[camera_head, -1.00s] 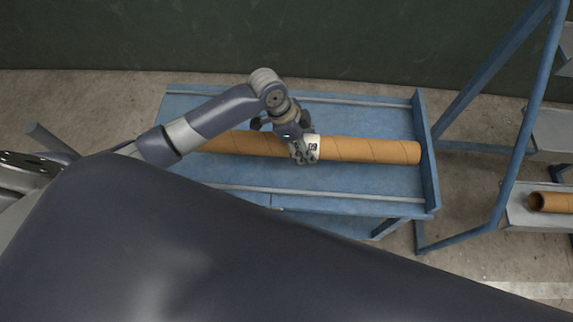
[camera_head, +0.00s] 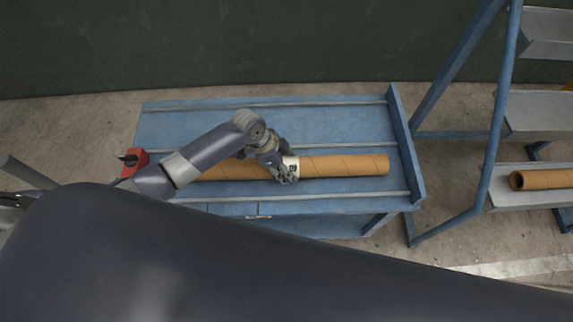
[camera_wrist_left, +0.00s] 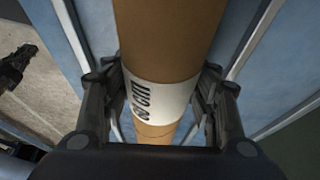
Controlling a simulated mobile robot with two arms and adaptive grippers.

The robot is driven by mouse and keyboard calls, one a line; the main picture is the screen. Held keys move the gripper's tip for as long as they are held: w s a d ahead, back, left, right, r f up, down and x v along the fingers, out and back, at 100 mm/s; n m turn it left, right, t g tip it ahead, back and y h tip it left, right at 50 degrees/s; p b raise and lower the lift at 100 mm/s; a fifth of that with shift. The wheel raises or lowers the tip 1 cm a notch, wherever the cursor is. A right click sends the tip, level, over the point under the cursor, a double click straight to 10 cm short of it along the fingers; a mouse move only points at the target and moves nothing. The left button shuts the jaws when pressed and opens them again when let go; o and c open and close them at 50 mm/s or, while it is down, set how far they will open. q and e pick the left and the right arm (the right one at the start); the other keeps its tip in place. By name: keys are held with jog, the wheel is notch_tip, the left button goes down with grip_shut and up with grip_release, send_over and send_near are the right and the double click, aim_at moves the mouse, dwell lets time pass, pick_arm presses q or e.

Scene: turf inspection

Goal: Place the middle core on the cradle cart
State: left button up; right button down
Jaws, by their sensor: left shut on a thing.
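The core is a brown cardboard tube (camera_head: 343,166) with a white lettered label. It lies lengthwise along the blue cradle cart (camera_head: 335,122), between the middle and front rails in the head view. My left gripper (camera_head: 284,170) is shut around the tube at its label. In the left wrist view the fingers (camera_wrist_left: 158,100) straddle the labelled tube (camera_wrist_left: 165,40). I cannot tell whether the tube touches the cart top. A dark jointed shape at the left edge of the wrist view may be my right gripper; its jaws are unclear.
A blue-framed rack with grey shelves (camera_head: 545,112) stands right of the cart. Another brown tube (camera_head: 545,179) lies on its lower shelf. The cart has a raised end board (camera_head: 403,145) on the right. A red block (camera_head: 134,160) shows at the cart's left end.

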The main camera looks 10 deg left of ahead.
pick_arm(q)
jog(key=o, duration=1.6)
jog(key=shift+f, duration=0.1)
jog(key=shift+c, duration=0.2)
jog(key=v, duration=1.2)
